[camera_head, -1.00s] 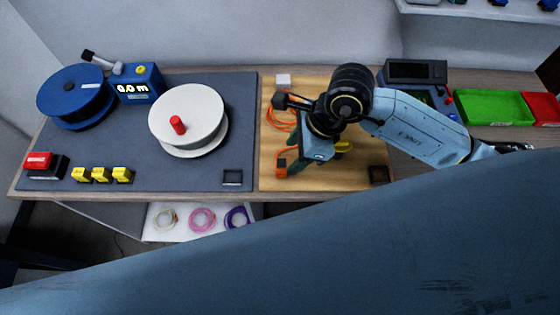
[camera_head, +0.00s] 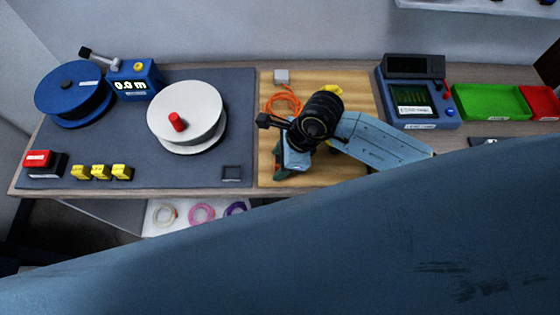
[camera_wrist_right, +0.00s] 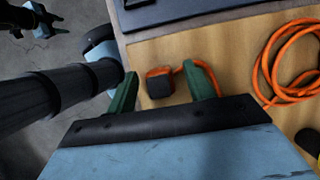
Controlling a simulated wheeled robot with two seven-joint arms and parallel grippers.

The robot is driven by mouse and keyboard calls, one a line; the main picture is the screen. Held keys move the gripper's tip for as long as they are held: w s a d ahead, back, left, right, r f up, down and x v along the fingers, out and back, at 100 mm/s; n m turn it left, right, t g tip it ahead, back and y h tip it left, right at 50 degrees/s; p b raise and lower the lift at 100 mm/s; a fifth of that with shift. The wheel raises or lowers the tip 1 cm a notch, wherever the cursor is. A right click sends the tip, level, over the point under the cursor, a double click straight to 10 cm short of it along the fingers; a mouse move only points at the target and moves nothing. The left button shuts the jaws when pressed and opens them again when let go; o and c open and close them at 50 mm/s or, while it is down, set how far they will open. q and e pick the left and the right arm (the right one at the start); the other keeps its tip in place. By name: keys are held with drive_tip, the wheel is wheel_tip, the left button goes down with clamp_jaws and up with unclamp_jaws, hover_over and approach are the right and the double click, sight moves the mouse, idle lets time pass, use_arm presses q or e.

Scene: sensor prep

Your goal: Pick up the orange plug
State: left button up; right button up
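The orange plug (camera_wrist_right: 158,75), with a dark square block (camera_wrist_right: 160,88) at its near end, lies on the wooden board. An orange cable runs from it. My right gripper (camera_wrist_right: 163,80) is open, its two green fingers on either side of the plug with a gap to each. In the head view my right gripper (camera_head: 281,172) is low over the board's front left part, and the arm and hand hide the plug there. The coiled orange cable (camera_head: 284,101) shows behind the hand and at the right of the wrist view (camera_wrist_right: 267,65).
The grey mat (camera_head: 130,150) left of the board (camera_head: 345,172) holds a white spool (camera_head: 190,108), a blue spool (camera_head: 70,105) and yellow blocks (camera_head: 101,172). A blue instrument (camera_head: 415,105) and green (camera_head: 490,103) and red trays stand right. A large blue-grey surface hides the front.

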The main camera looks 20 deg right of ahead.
drive_tip(key=c, duration=1)
drive_tip(key=shift+r, duration=0.1)
